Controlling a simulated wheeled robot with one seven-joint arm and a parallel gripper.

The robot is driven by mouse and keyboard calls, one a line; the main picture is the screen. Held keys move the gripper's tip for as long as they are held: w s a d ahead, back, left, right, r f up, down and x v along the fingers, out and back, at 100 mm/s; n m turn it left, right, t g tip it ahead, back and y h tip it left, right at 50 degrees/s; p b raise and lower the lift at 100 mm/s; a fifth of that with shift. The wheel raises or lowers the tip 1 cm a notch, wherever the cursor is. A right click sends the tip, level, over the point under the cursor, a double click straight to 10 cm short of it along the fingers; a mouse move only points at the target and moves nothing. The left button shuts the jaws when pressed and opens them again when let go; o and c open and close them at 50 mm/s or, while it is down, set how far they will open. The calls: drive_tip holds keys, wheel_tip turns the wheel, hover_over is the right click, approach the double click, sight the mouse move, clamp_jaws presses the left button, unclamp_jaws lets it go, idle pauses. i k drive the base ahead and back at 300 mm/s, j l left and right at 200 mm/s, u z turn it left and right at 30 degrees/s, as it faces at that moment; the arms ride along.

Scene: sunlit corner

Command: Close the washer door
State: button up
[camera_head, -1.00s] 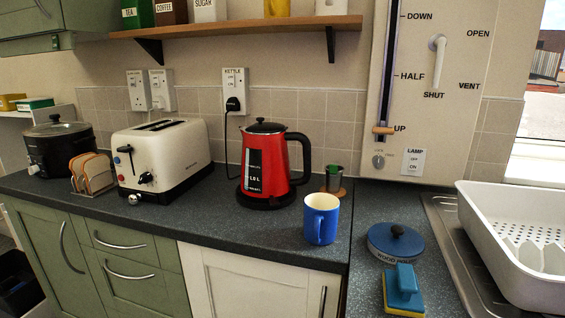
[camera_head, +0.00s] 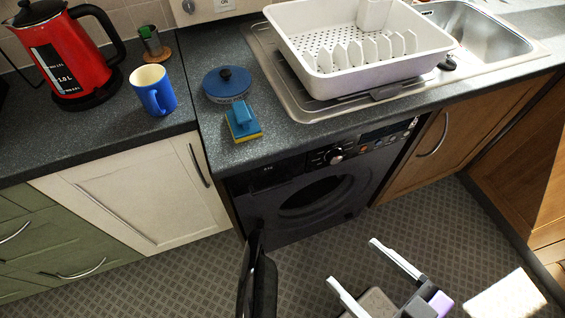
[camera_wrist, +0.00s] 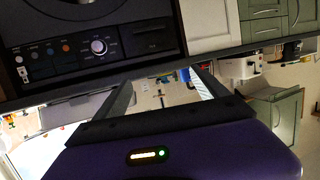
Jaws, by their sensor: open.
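The dark washer (camera_head: 361,181) stands under the counter in the head view, with its round opening exposed. Its door (camera_head: 257,283) is swung wide open at the left side, seen nearly edge-on and cut off by the bottom edge. My gripper (camera_head: 352,261) is in front of the washer, to the right of the door and apart from it. Its two fingers are spread with nothing between them. The wrist view shows the washer's control panel (camera_wrist: 70,55) upside down at top left, and the open gripper fingers (camera_wrist: 163,76); the door is not clear there.
A white cupboard (camera_head: 130,205) is left of the washer and a wooden one (camera_head: 432,140) right. The counter above bears a blue mug (camera_head: 153,91), a sponge (camera_head: 243,122) and a dish rack (camera_head: 350,65). Patterned floor (camera_head: 315,262) shows between gripper and door.

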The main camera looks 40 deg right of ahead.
sight(257, 288)
drive_tip(key=j+z, duration=0.15)
drive_tip(key=j, duration=0.25)
drive_tip(key=k+j+z, duration=0.15)
drive_tip(key=j, duration=0.3)
drive_tip(key=k+j+z, duration=0.15)
drive_tip(key=j, duration=0.25)
drive_tip(key=j+z, duration=0.15)
drive_tip(key=j, duration=0.25)
drive_tip(key=k+j+z, duration=0.15)
drive_tip(key=j, duration=0.2)
drive_tip(key=k+j+z, duration=0.15)
drive_tip(key=j, duration=0.25)
drive_tip(key=k+j+z, duration=0.15)
drive_tip(key=j, duration=0.2)
drive_tip(key=k, duration=0.05)
